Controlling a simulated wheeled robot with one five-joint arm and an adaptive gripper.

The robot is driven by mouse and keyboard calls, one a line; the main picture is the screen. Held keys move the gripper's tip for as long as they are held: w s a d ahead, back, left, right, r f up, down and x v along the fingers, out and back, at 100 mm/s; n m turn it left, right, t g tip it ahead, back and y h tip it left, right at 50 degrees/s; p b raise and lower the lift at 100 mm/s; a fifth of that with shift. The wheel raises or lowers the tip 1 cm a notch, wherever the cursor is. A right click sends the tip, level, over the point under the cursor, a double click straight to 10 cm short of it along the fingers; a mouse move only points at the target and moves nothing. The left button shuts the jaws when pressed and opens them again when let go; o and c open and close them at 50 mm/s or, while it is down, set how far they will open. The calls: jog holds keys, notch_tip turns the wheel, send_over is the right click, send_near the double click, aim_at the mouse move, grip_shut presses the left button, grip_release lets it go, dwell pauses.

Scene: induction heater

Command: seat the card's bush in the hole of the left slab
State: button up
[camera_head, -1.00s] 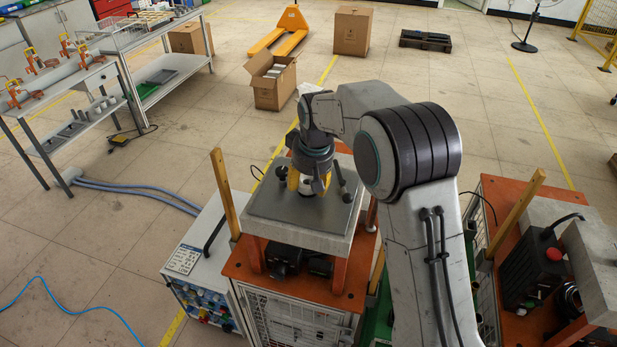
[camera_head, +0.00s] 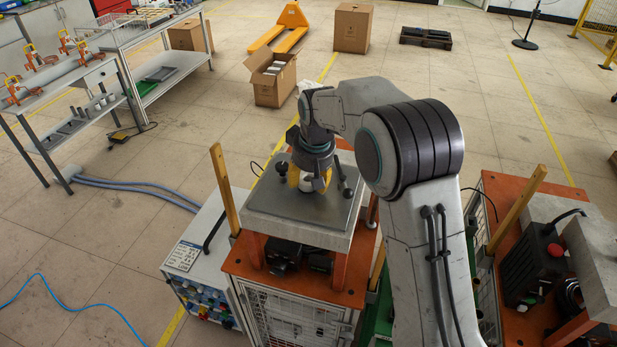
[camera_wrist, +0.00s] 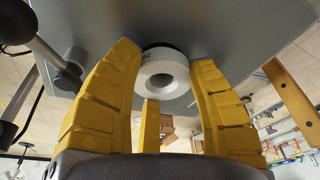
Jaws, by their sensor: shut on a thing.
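The left slab (camera_head: 268,205) is a grey plate on a pale block over the orange-topped cart. My gripper (camera_head: 306,184) points down at it, its yellow fingers around a white bush (camera_head: 308,186). In the wrist view, my gripper (camera_wrist: 163,56) is shut on the bush (camera_wrist: 165,78), a white ring with a dark centre and small dark lettering, partly legible. The slab's face (camera_wrist: 215,25) lies just beyond the bush. A dark curved edge at the bush's far rim may be the hole; most of it is hidden. I cannot tell whether bush and slab touch.
Dark knobbed clamps (camera_wrist: 50,50) stand at the slab's edge. Wooden posts (camera_head: 225,190) rise beside the cart. A printed card (camera_head: 183,257), unreadable here, lies on the white box at left. Another grey slab (camera_head: 540,212) is on the right cart.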

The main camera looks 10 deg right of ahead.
jog(key=shift+f+b, duration=0.3)
jog(key=shift+f, duration=0.05)
dwell(0.6)
jog(key=o, duration=1.3)
jog(key=shift+c, duration=0.2)
jog(key=shift+s, duration=0.1)
jog(key=v, duration=1.2)
